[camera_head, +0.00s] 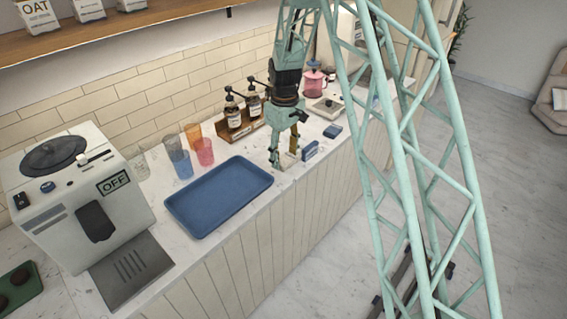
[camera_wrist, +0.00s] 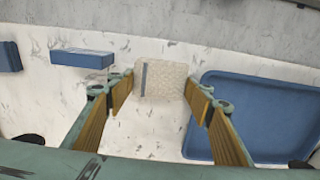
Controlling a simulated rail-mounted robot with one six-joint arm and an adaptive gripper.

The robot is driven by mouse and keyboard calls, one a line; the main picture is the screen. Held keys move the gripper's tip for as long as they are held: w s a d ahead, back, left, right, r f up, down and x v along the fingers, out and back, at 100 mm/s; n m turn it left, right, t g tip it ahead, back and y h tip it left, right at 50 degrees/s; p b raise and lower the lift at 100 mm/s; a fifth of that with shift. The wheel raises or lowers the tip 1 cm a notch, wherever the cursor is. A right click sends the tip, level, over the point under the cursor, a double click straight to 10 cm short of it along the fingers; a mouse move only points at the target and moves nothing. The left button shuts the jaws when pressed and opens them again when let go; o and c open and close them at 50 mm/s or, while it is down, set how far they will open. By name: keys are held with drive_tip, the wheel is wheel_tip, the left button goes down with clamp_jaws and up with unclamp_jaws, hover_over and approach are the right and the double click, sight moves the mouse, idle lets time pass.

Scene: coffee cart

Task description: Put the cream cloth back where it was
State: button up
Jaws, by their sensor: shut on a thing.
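The cream cloth (camera_wrist: 165,78) is a small folded pad with a grey-blue stripe near its left side in the wrist view. It lies between the tips of my gripper (camera_wrist: 160,84), which is shut on its two sides. In the head view my gripper (camera_head: 287,158) points down at the counter, just right of the blue tray (camera_head: 218,198). The cloth is hard to make out there behind the fingers. Whether it touches the counter or is slightly above it, I cannot tell.
Two small blue things, one block-like (camera_head: 311,150) and one flat (camera_head: 333,131), are to the right. Pump bottles (camera_head: 233,113) in a wooden holder stand behind my gripper. Coloured cups (camera_head: 204,151) stand behind the tray. A coffee machine (camera_head: 80,190) is at left.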

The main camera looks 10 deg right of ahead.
sight(283, 157)
drive_tip(key=shift+w+a, duration=0.1)
drive_tip(key=shift+w, duration=0.3)
drive_tip(key=shift+f, duration=1.8)
drive_tip(key=shift+f, duration=0.2)
drive_tip(key=o, duration=0.8)
drive_tip(key=shift+r, duration=0.2)
wheel_tip(283, 157, up, 10)
drive_tip(key=shift+r, duration=1)
